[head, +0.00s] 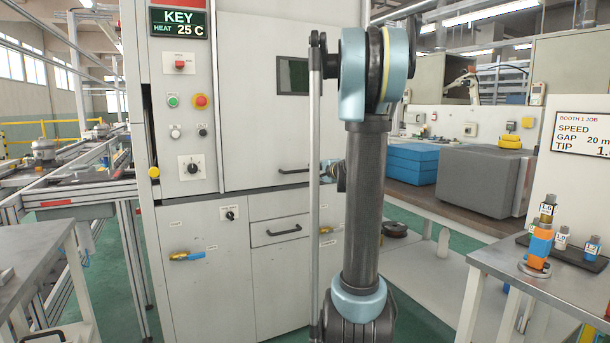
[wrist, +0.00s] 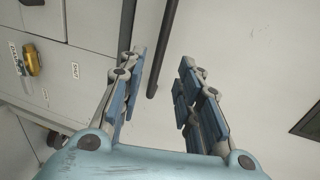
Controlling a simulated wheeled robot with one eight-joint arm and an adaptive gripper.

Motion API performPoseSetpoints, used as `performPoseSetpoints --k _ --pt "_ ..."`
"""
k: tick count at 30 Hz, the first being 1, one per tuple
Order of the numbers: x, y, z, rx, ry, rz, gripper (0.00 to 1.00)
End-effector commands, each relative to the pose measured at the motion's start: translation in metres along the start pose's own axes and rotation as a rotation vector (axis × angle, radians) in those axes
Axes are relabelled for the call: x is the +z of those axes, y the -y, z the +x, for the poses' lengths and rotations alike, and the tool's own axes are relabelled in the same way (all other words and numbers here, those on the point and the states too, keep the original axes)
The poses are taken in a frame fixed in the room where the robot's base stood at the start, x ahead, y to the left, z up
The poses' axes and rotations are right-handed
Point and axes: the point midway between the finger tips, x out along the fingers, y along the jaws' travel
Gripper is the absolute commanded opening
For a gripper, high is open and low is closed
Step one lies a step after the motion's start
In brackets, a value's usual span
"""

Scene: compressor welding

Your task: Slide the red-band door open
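A large pale door (head: 245,100) fills the upper front of a white cabinet, with a dark window and a dark horizontal handle (head: 293,171) at its lower edge. I see no red band on it; my arm hides its right part. My gripper (head: 335,178) is at the handle's right, partly hidden behind my arm. In the wrist view my gripper (wrist: 162,57) is open, its two blue-padded fingers apart. A dark bar (wrist: 167,45), seemingly the handle, runs in from the top between the fingers, nearer the left one. I cannot tell whether they touch.
Below the door are a drawer with a dark handle (head: 284,231) and yellow valves (head: 187,256). A control panel (head: 187,120) stands left of the door. Side tables (head: 560,285) flank the green floor. A workbench with a grey block (head: 485,180) is at right.

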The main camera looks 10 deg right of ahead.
Motion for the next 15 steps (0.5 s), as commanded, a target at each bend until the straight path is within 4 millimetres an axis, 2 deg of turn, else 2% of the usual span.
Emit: performPoseSetpoints --k 15 --pt "0.000 0.000 0.074 0.000 0.001 -0.001 0.32"
